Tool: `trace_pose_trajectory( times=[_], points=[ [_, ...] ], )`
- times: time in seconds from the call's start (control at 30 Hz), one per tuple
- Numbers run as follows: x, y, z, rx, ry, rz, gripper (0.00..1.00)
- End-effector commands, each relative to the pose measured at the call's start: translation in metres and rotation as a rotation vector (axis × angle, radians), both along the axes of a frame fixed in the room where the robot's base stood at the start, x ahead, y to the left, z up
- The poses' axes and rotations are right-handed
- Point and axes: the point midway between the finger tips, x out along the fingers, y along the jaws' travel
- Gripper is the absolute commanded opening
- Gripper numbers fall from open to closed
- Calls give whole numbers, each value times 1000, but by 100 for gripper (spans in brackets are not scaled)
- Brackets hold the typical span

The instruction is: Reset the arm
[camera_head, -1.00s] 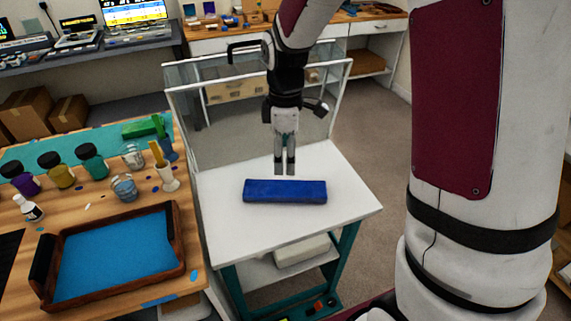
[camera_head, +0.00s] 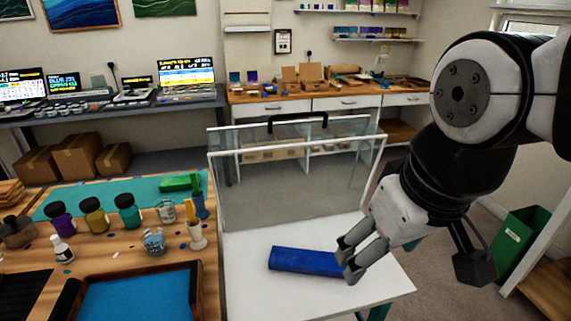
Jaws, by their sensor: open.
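My gripper (camera_head: 349,262) is at the right of the picture, pointing down and to the left. Its two fingers are a little apart and hold nothing. In the picture its fingertips overlap the right end of a blue block (camera_head: 303,261); the gripper looks nearer the camera, but I cannot tell the gap. The blue block lies flat on the white table (camera_head: 260,295), in front of a clear-panelled enclosure.
The clear enclosure (camera_head: 216,180) with a black handle stands at the table's back. On the left, a wooden workbench holds a blue-filled tray (camera_head: 203,300), several jars (camera_head: 94,217) and cups. A green bin (camera_head: 515,240) stands right, on open floor.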

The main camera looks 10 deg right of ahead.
Motion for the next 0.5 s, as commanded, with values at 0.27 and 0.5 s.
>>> trace_pose_trajectory(
  times=[0.27,0.5],
  points=[
    [-23,0,-1,40,-33,-108,71],
    [-23,0,-1,40,-33,-108,71]
  ],
)
